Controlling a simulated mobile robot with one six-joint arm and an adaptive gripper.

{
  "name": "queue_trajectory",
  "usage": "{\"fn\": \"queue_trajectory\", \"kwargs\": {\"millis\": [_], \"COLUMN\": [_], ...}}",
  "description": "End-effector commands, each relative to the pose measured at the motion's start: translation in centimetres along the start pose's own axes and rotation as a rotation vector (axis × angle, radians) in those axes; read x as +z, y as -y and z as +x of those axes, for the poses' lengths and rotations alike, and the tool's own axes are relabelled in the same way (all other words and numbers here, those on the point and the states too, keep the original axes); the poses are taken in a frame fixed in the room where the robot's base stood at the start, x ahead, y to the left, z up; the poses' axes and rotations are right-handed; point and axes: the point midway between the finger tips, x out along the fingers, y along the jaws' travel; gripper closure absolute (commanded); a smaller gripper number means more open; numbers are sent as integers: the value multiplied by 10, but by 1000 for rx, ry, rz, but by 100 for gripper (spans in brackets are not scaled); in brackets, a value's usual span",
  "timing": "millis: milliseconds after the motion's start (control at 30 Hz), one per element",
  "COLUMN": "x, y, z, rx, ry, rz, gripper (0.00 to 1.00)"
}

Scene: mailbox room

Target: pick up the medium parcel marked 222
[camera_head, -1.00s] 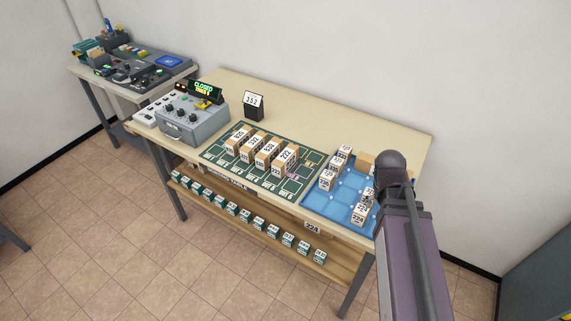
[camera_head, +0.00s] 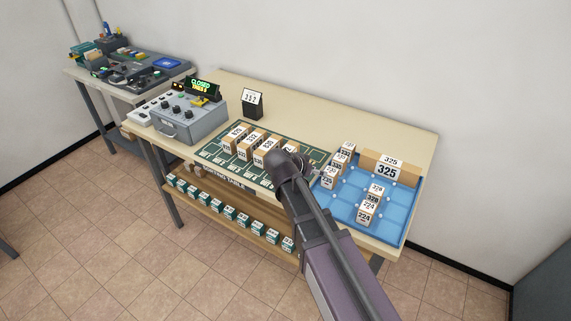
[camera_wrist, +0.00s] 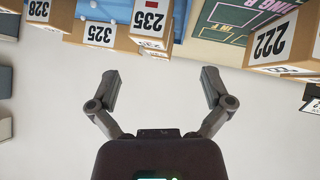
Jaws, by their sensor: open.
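The parcel marked 222 (camera_wrist: 272,42) is a tan box with a white label at the upper right of the wrist view, its number upside down. It stands at the end of the parcel row on the green mat (camera_head: 215,159); in the head view my arm largely covers it. My gripper (camera_wrist: 160,88) is open and empty in the wrist view. Its fingers point up the picture, and the parcel lies beyond and to the right of the right fingertip, apart from it.
A parcel marked 235 (camera_wrist: 152,20) lies ahead, left of 222 in the wrist view. The blue tray (camera_head: 347,207) holds several parcels, including a large 325 (camera_head: 386,170). A grey control box (camera_head: 190,122) stands at the left.

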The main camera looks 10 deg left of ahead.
Motion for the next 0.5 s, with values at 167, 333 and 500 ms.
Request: {"fn": "queue_trajectory", "kwargs": {"millis": [167, 333, 500], "x": [7, 13, 18], "y": [59, 104, 133], "z": [-23, -51, -73], "rx": [-54, -117, -169], "ry": [-139, -253, -323], "rz": [54, 106, 143], "gripper": [0, 0, 0]}}
